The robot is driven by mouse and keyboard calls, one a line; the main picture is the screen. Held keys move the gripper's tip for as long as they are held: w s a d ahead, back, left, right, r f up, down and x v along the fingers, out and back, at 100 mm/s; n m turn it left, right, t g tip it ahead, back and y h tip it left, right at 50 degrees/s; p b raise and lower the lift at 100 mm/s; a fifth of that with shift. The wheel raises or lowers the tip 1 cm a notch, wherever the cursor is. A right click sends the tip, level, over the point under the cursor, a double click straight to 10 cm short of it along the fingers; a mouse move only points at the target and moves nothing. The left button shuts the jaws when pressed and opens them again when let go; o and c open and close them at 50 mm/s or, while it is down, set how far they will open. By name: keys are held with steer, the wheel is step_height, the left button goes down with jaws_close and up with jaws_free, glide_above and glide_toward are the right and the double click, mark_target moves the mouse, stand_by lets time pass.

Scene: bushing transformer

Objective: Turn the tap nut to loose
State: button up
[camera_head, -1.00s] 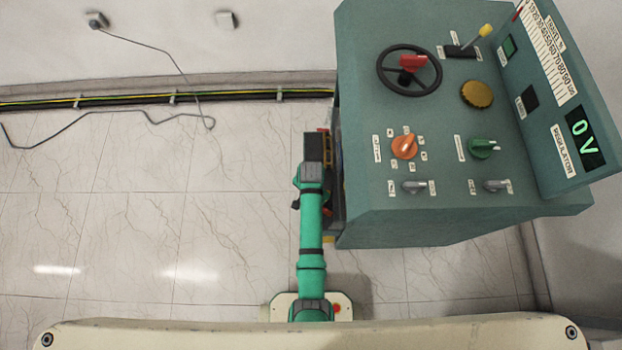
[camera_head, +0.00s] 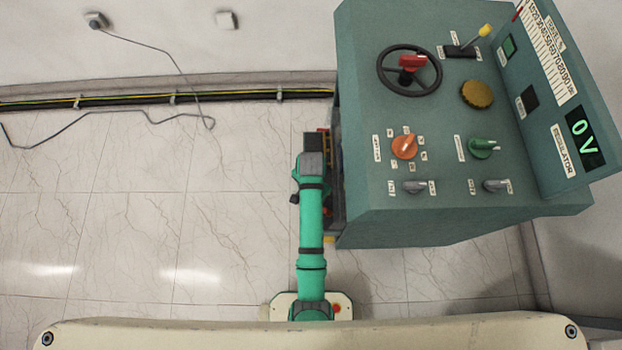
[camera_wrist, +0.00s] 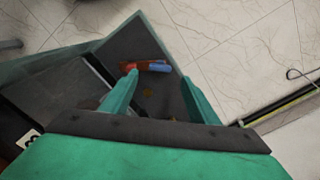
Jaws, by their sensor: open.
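My gripper (camera_wrist: 160,77) is open in the wrist view, its two green fingers spread apart inside a dark recess in the cabinet. Beyond the fingertips is a small part with a red-orange end and a blue end (camera_wrist: 150,66). Small yellowish spots (camera_wrist: 148,92) show on the dark surface between the fingers. I cannot tell which of these is the tap nut. Nothing is visibly held. In the head view, my gripper is hidden and my green arm lies along the left side of the cabinet.
The teal control cabinet (camera_head: 370,215) fills the right, with a black handwheel (camera_head: 382,82), several knobs and a display reading 0 V (camera_head: 584,137). Its wall edge (camera_wrist: 165,40) is close to my right finger. A grey cable (camera_head: 165,60) lies left.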

steer(key=shift+r, duration=2.2)
steer(key=shift+c, duration=0.3)
